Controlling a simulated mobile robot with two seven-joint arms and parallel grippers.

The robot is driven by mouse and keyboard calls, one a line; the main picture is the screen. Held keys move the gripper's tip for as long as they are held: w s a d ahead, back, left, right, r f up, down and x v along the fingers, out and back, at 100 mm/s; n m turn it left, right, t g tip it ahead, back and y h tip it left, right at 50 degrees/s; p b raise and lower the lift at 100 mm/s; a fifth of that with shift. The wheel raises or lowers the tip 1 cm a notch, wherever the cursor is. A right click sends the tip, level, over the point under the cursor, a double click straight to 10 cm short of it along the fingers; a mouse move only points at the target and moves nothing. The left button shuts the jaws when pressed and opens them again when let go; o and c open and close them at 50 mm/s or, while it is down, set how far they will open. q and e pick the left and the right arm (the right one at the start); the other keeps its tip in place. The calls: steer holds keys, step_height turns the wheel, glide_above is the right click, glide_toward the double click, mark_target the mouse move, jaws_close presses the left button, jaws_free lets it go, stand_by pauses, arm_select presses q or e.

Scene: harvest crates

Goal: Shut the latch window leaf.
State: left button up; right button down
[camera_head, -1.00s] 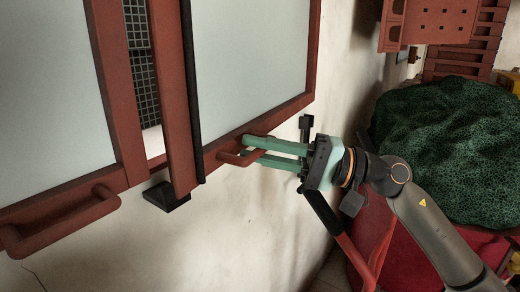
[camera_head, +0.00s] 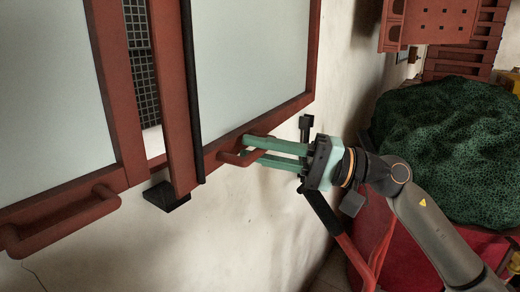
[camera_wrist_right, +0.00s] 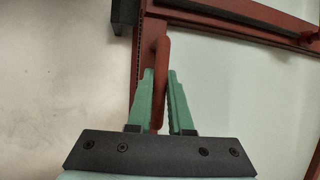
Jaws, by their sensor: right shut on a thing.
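The right window leaf (camera_head: 250,70) has a pale pane in a red frame. A red bar handle (camera_head: 228,158) sits on its bottom rail. My right gripper (camera_head: 250,148), with green fingers, is shut on this handle, one finger on each side. In the right wrist view the handle (camera_wrist_right: 161,55) stands between the fingertips (camera_wrist_right: 160,95). The left window leaf (camera_head: 50,90) has its own red handle (camera_head: 65,222), with nothing on it. A gap with a dark grid (camera_head: 141,70) shows between the leaves. My left gripper is out of view.
A dark block (camera_head: 165,197) sits below the gap, and a black fitting (camera_head: 306,125) is on the wall beside my gripper. A green netted heap (camera_head: 450,150) and red crates (camera_head: 430,20) stand at the right. The wall below the window is bare.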

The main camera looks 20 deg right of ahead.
mark_target(236, 144)
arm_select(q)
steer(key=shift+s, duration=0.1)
arm_select(e)
steer(key=w+a+m+t+h+p, duration=0.1)
steer(key=w+a+t+p, duration=0.1)
steer(key=w+a, duration=0.1)
steer(key=shift+w+a+r+p, duration=0.15)
steer(key=shift+w+a+p, duration=0.1)
steer(key=shift+p, duration=0.15)
steer(key=shift+w+a+m+t, duration=0.15)
steer(key=shift+m+t, duration=0.15)
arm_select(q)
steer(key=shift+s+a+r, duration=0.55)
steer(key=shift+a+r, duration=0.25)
